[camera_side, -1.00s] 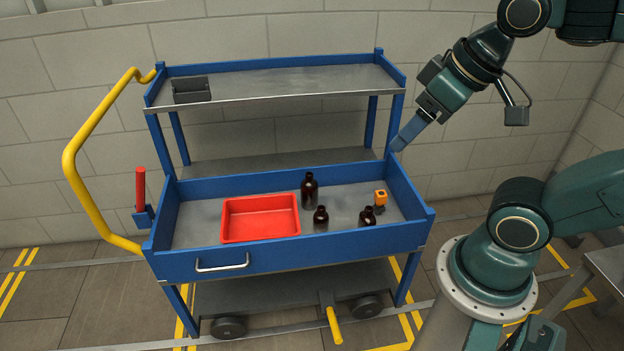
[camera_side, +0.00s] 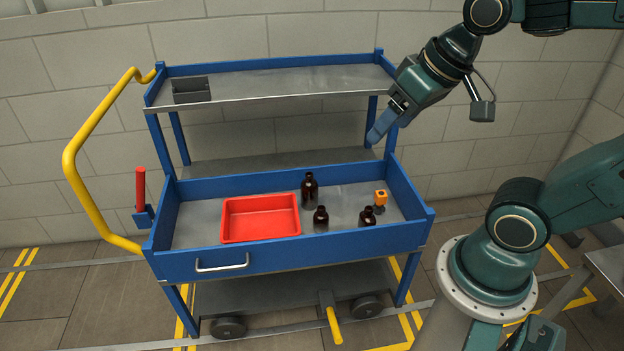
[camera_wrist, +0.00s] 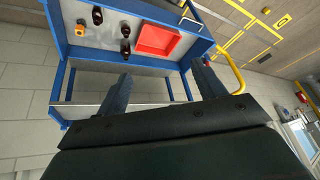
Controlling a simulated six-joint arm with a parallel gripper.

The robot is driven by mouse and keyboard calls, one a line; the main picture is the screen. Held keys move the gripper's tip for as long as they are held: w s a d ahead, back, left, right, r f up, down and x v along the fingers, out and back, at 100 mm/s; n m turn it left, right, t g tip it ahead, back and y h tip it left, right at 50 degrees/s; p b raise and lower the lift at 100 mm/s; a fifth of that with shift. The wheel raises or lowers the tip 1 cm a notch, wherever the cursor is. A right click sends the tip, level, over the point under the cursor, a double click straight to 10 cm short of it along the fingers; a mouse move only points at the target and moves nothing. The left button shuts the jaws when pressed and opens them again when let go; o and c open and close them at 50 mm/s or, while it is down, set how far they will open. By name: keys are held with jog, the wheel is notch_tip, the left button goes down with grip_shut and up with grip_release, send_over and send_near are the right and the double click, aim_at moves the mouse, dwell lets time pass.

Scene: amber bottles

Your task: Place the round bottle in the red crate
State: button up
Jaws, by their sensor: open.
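Three dark amber bottles stand upright in the cart's middle tray. A taller bottle (camera_side: 309,191) is just right of the red crate (camera_side: 261,219). A short bottle (camera_side: 320,219) stands in front of it, and another short bottle (camera_side: 367,217) is farther right. I cannot tell for sure which one is the round bottle. The crate looks empty, also in the wrist view (camera_wrist: 157,40). My gripper (camera_side: 373,138) is open and empty, above the tray's back right part, well clear of the bottles. In the wrist view its fingers (camera_wrist: 161,70) are spread wide.
A small orange item (camera_side: 380,198) stands near the right short bottle. The blue cart's tray has raised walls (camera_side: 290,252). The upper shelf (camera_side: 285,83) overhangs behind, with a dark bin (camera_side: 191,89) at its left. A yellow handle (camera_side: 85,130) is at the left.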

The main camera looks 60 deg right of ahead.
jog(key=w+d+f+m+y, duration=0.1)
jog(key=w+d+f+m, duration=0.15)
jog(key=w, duration=0.25)
jog(key=w+d+f+m, duration=0.1)
jog(key=w+f+m, duration=0.25)
jog(key=w, duration=0.25)
jog(key=m+t+y, duration=0.2)
jog(key=m, duration=1.4)
send_over(321, 218)
jog(key=s, duration=0.5)
notch_tip(321, 218, down, 22)
jog(key=s+d+f+m, duration=0.1)
jog(key=d+f+m, duration=0.1)
jog(key=f+m, duration=0.2)
jog(key=s+d+f+m+t, duration=0.1)
jog(key=s+d+f+m, duration=0.1)
jog(key=f+m, duration=0.3)
notch_tip(321, 218, down, 4)
jog(key=shift+s+h, duration=0.2)
jog(key=shift+h, duration=0.1)
jog(key=shift+f, duration=0.1)
jog(key=x, duration=0.8)
jog(key=shift+w, duration=0.3)
